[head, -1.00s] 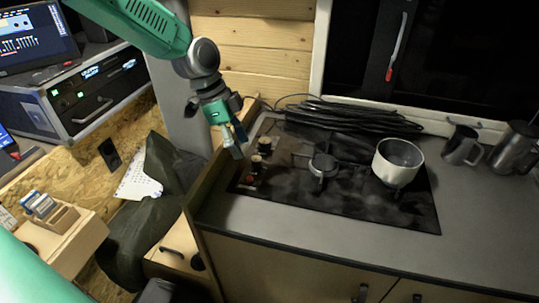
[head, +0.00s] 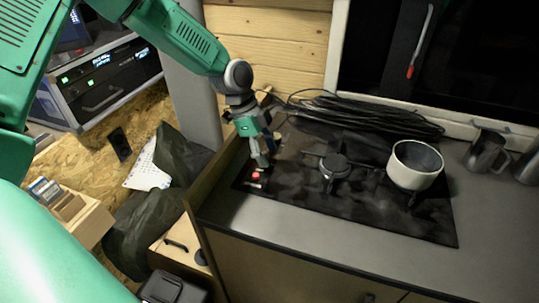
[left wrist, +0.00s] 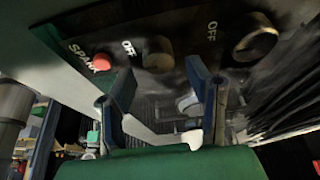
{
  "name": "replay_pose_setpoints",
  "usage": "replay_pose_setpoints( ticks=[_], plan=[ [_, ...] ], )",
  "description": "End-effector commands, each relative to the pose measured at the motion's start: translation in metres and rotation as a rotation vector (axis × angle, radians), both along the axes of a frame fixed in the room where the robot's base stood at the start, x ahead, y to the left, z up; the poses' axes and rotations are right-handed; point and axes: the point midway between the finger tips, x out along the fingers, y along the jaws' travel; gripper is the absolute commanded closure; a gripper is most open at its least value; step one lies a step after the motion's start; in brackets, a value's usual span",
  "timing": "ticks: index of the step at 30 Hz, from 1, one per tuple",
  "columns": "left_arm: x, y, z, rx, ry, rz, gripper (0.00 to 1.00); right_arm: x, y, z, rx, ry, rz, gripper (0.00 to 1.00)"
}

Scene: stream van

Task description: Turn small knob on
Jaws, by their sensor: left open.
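In the left wrist view a small dark brass knob (left wrist: 157,53) sits on the black cooktop panel, with the word OFF beside it. A larger knob (left wrist: 258,37), also marked OFF, lies to its right. My left gripper (left wrist: 160,75) is open; its two fingers reach toward the small knob, one on each side in the picture, with no clear contact. In the head view my left gripper (head: 261,160) points down over the left end of the cooktop (head: 300,180) and hides the knobs. My right gripper is in neither view.
A red SPARK button (left wrist: 101,62) is left of the small knob; it shows in the head view too (head: 256,176). A white pot (head: 413,168) stands on the right burner. Black cable coils (head: 360,115) lie behind, metal jugs (head: 486,152) at right.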

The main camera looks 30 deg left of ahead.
Motion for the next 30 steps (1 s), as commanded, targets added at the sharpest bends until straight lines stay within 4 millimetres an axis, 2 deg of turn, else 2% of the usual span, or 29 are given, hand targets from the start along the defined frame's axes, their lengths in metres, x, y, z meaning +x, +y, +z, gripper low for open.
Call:
replay_pose_setpoints(
  ticks=[5, 13, 14, 15, 17, 18, 30],
  plan=[
    [0.001, -0.001, -0.013, -0.003, 0.001, 0.002, 0.55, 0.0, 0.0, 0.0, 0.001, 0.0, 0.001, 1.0],
    [0.002, -0.007, -0.011, 0.003, 0.0, 0.0, 0.55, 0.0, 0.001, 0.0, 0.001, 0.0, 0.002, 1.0],
    [0.002, -0.008, -0.011, 0.004, 0.0, 0.0, 0.62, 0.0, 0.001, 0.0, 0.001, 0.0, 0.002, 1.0],
    [0.002, -0.009, -0.011, 0.005, 0.0, 0.0, 0.76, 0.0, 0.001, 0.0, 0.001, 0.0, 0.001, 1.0],
    [0.002, -0.01, -0.01, 0.006, 0.0, 0.0, 0.97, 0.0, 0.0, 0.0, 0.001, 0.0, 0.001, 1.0],
    [0.002, -0.011, -0.01, 0.005, -0.001, 0.001, 1.0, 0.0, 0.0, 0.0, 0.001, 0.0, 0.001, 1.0],
    [0.003, -0.008, -0.01, -0.002, -0.003, 0.002, 1.0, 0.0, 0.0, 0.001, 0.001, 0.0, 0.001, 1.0]
  ],
)
